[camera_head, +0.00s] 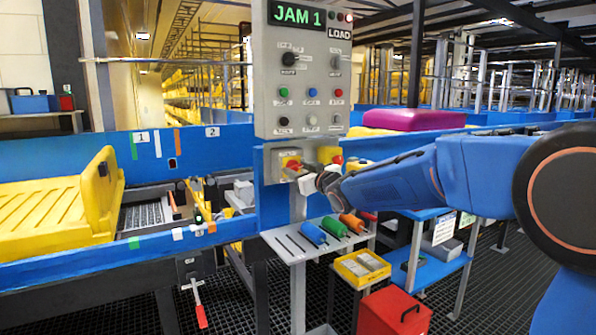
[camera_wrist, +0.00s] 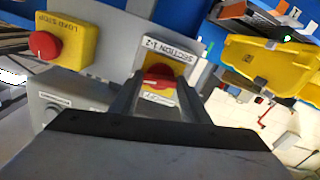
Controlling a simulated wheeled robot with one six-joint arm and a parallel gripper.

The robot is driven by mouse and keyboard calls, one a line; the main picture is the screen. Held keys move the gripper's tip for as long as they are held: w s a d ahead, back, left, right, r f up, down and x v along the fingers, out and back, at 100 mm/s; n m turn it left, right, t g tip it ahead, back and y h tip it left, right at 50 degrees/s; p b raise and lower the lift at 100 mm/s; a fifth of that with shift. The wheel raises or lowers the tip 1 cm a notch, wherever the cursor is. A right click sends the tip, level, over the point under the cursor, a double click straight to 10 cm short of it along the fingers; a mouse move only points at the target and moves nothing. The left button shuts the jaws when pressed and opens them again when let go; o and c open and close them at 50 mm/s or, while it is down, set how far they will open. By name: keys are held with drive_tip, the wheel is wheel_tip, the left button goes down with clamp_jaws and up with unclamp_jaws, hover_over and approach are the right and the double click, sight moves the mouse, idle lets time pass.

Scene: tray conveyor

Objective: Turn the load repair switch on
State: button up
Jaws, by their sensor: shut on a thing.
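A red rotary knob (camera_wrist: 158,76) sits on a yellow plate labelled "SECTION 1-2" in the wrist view. My gripper (camera_wrist: 157,92) has its two fingers on either side of this knob and is shut on it. In the head view my gripper (camera_head: 308,181) reaches from the right to the yellow-and-red switch (camera_head: 291,162) below the control panel. The control panel (camera_head: 303,70) shows "JAM 1" and a lit red lamp beside "LOAD". I cannot read a label "load repair" on any switch.
A yellow box with a red "LOAD STOP" button (camera_wrist: 45,45) is close beside the fingers. A grey box with a round control (camera_wrist: 55,115) lies below it. A shelf with coloured handles (camera_head: 318,240), a yellow bin (camera_head: 361,268) and a red box (camera_head: 393,312) stand below.

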drive_tip(key=shift+f+m, duration=0.15)
drive_tip(key=shift+m, duration=0.95)
drive_tip(key=o, duration=1)
drive_tip(key=shift+o, duration=0.2)
drive_tip(key=shift+s+d, duration=0.1)
drive_tip(key=v, duration=1.7)
drive_tip(key=shift+s+d, duration=0.1)
drive_tip(key=shift+d, duration=0.05)
